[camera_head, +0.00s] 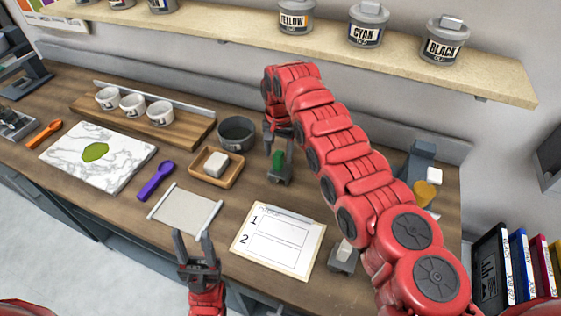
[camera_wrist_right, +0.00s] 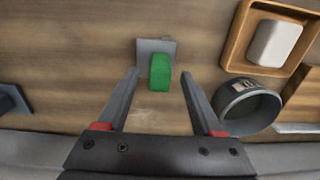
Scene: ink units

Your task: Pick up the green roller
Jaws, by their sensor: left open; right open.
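The green roller (camera_head: 278,161) sits at a small grey holder (camera_head: 282,178) on the wooden table, right of the dark bowl. In the right wrist view the green roller (camera_wrist_right: 160,76) lies in line with the gap between my right gripper's fingertips, against the grey holder (camera_wrist_right: 152,46). My right gripper (camera_head: 279,140) is open and points down above the roller. I see no finger touching it. My left gripper (camera_head: 194,246) is open and empty at the table's front edge, by a pale sheet (camera_head: 186,211).
A dark bowl (camera_head: 237,134) and a wooden tray (camera_head: 230,178) with a white block stand left of the roller. A clipboard (camera_head: 278,240) lies in front. A grey stamp-like block (camera_head: 344,257) stands right of it. A shelf (camera_head: 400,59) with ink pots hangs above.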

